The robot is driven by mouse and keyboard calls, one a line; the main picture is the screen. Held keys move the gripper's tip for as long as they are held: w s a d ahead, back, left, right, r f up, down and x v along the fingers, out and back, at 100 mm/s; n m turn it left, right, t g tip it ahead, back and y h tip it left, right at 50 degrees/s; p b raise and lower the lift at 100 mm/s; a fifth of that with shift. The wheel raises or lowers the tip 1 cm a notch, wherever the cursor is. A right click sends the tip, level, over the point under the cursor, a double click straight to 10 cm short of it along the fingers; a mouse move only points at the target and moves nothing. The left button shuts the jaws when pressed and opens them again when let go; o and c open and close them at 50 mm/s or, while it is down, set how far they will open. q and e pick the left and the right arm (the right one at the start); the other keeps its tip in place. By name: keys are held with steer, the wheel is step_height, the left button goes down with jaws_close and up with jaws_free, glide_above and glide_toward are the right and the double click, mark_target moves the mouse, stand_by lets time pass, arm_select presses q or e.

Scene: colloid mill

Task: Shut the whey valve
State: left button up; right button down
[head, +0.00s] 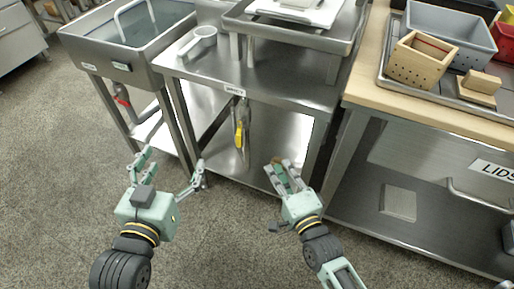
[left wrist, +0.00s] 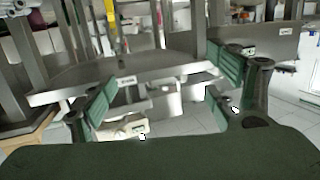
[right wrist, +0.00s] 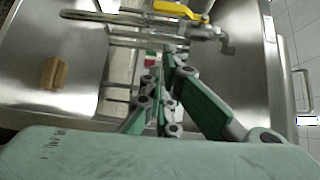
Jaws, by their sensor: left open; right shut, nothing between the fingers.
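A valve with a yellow lever handle (head: 239,135) hangs on a metal pipe under the middle steel table. The lever lies roughly along the pipe. It also shows at the top of the right wrist view (right wrist: 178,10), and a yellow part shows in the left wrist view (left wrist: 112,20). A second valve with a red handle (head: 122,98) sits under the sink at left. I cannot tell from the small labels which is the whey valve. My left gripper (head: 172,172) is open and empty, in front of the table. My right gripper (head: 280,175) is shut and empty, below and right of the yellow lever, apart from it.
The middle steel table (head: 270,85) has a lower shelf and legs around the yellow valve. A sink (head: 90,45) stands at left. At right a wooden-topped bench (head: 440,115) carries a tray, a grey bin (head: 450,30) and wooden boxes. The floor in front is clear.

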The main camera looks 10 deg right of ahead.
mark_target(239, 141)
arm_select(q)
steer(key=s+d+r+t+h+b, duration=0.1)
steer(key=s+r+t+h+b, duration=0.2)
steer(key=r+t, duration=0.6)
steer(key=shift+s+r, duration=0.4)
steer(key=shift+r, duration=3.1)
arm_select(e)
steer(key=w+a, duration=0.5)
steer(key=w, duration=0.4)
steer(key=shift+w+a+f, duration=0.15)
steer(key=shift+a, duration=0.05)
arm_select(q)
steer(key=shift+s+t, duration=0.1)
steer(key=shift+t, duration=0.2)
